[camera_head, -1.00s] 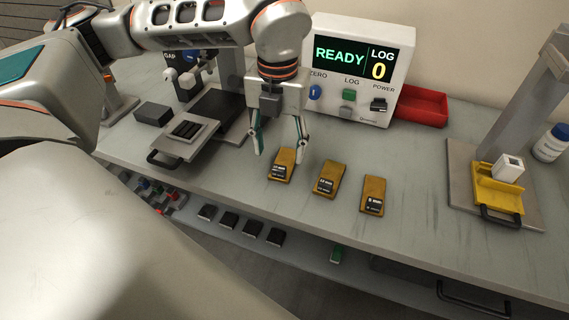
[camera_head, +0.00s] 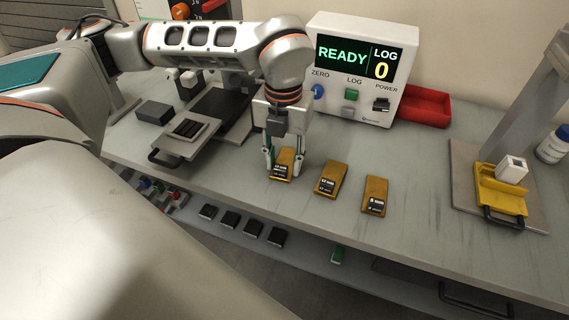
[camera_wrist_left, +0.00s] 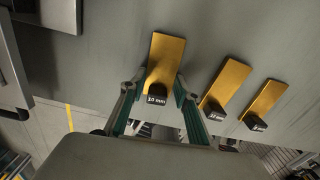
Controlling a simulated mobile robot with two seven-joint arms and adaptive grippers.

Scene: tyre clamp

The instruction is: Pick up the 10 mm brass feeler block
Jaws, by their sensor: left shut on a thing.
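The 10 mm brass feeler block (camera_head: 284,160) is the leftmost of three brass blocks on the grey bench. In the left wrist view the same block (camera_wrist_left: 165,62) shows its dark "10 mm" label at the near end. My left gripper (camera_head: 284,169) points down over it, with one green-sided finger on each side. It is shut on the block, which appears to be still on the bench top. My right gripper is not in view.
The 12 mm block (camera_head: 331,177) and the 8 mm block (camera_head: 375,194) lie to the right. A display box (camera_head: 357,70) reading READY and LOG 0 stands behind, near a red tray (camera_head: 425,106). A yellow holder (camera_head: 501,196) is at right. Bare bench lies between.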

